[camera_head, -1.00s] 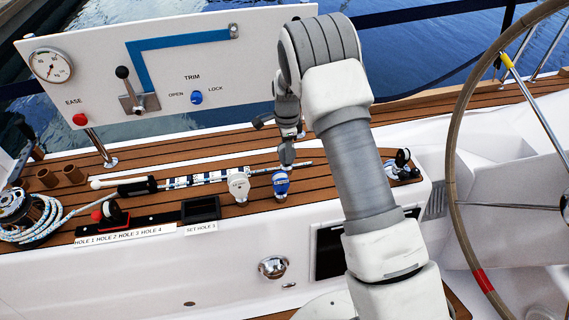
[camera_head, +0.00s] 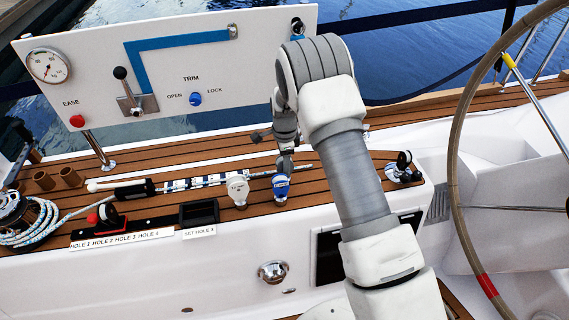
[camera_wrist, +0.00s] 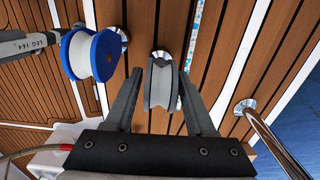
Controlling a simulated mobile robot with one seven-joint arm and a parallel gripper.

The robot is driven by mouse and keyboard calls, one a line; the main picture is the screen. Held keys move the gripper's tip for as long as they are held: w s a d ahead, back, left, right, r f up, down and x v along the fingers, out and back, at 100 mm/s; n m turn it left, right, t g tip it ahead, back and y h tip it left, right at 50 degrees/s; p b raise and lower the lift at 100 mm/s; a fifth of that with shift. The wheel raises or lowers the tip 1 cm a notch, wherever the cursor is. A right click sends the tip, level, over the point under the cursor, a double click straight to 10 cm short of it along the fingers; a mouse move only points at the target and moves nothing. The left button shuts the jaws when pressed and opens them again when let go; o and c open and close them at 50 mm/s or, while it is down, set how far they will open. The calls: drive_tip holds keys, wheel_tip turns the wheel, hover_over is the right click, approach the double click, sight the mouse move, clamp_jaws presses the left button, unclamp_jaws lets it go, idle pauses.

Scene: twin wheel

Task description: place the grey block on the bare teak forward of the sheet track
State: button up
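In the wrist view a grey sheave block (camera_wrist: 161,84) appears between the fingers of my gripper (camera_wrist: 161,75), with narrow gaps on both sides. The fingers look open; how deep the block sits between them cannot be told. The blue block (camera_wrist: 93,55) is left of the left finger. In the head view my gripper (camera_head: 285,162) is small, directly above and behind the blue block, its fingers unclear.
A white control panel (camera_head: 240,75) with gauge and lever stands behind on legs. A coiled rope on a winch (camera_head: 20,220) and dark holders (camera_head: 199,212) lie left. A steering wheel (camera_head: 455,150) is right. Bare teak (camera_head: 160,150) lies behind the track. A metal post (camera_wrist: 270,130) rises at right.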

drive_tip(key=shift+o, duration=0.5)
drive_tip(key=shift+r, duration=0.1)
wheel_tip(320, 180, up, 13)
drive_tip(key=p, duration=0.3)
drive_tip(key=shift+p, duration=0.3)
drive_tip(key=s+d+r+n+t, duration=0.1)
drive_tip(key=s+d+r+n, duration=0.1)
drive_tip(key=s+r, duration=0.35)
drive_tip(key=s+d+r+n+t+y, duration=0.1)
drive_tip(key=s+d+r+n, duration=0.15)
drive_tip(key=r, duration=0.55)
drive_tip(key=s+d+r+n, duration=0.2)
drive_tip(key=s+d+r, duration=0.1)
drive_tip(key=r, duration=0.4)
drive_tip(key=s+d+r+n+t, duration=0.1)
drive_tip(key=s+d+n, duration=0.1)
drive_tip(key=s, duration=0.5)
drive_tip(key=s+d+r+n+t, duration=0.1)
drive_tip(key=s+d+r+n, duration=0.1)
drive_tip(key=s+n, duration=0.2)
drive_tip(key=s+d+r+n+t+h, duration=0.1)
drive_tip(key=s+r+n, duration=0.1)
drive_tip(key=s, duration=0.8)
drive_tip(key=shift+s+d+n+t, duration=0.3)
drive_tip(key=shift+d+n, duration=0.1)
drive_tip(key=shift+n, duration=0.25)
